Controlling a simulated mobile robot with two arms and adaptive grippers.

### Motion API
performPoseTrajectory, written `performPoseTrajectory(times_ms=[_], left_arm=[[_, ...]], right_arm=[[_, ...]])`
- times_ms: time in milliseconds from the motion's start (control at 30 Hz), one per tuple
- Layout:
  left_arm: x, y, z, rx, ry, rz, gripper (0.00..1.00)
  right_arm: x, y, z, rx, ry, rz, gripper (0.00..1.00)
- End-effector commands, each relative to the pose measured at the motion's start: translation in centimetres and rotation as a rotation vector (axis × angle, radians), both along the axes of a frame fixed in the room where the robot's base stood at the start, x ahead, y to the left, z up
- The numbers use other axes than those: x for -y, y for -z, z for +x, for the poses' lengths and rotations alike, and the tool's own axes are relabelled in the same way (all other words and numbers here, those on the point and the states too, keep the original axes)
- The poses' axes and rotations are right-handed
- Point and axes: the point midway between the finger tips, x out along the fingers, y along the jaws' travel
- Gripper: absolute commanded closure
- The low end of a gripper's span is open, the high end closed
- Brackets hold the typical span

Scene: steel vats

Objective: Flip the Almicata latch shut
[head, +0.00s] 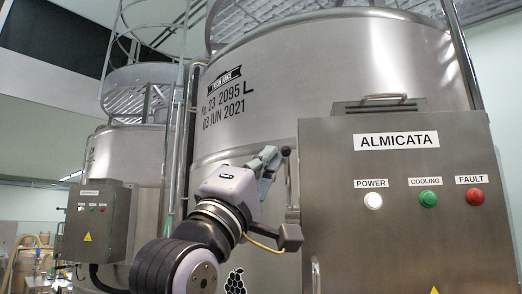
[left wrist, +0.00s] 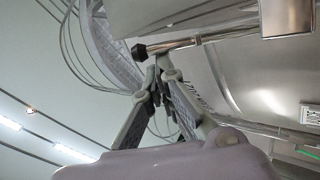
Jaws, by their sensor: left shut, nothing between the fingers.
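The Almicata control box (head: 405,215) is a grey steel cabinet at the right of the head view. A thin upright latch lever with a black knob (head: 286,151) runs along its left edge. In the left wrist view the latch bar (left wrist: 190,42) crosses the top, with its black knob (left wrist: 139,50) at the left end and a metal block (left wrist: 287,18) to the right. My left gripper (head: 272,155) is shut and empty, just left of the lever near the knob. Its fingertips (left wrist: 160,62) come together just under the bar; I cannot tell whether they touch it.
A large steel vat (head: 350,65) stands behind the box. A smaller control box (head: 97,225) and another vat (head: 128,155) are at the left. The box front carries white, green and red lights, and a handle (head: 385,97) shows on top.

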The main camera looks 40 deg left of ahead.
Motion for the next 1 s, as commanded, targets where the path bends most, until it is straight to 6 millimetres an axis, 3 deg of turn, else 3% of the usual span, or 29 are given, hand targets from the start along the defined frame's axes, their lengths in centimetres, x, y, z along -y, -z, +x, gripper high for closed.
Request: performPoseTrajectory(times_ms=[367,1000], left_arm=[[0.1,0.2,0.0,0.004,0.001,0.003,1.00],[0.4,1.2,-0.7,0.101,0.001,0.051,1.00]], right_arm=[[-0.2,0.2,0.4,0.007,0.002,0.003,0.42],[-0.3,2.9,0.5,0.008,0.002,0.004,0.42]])
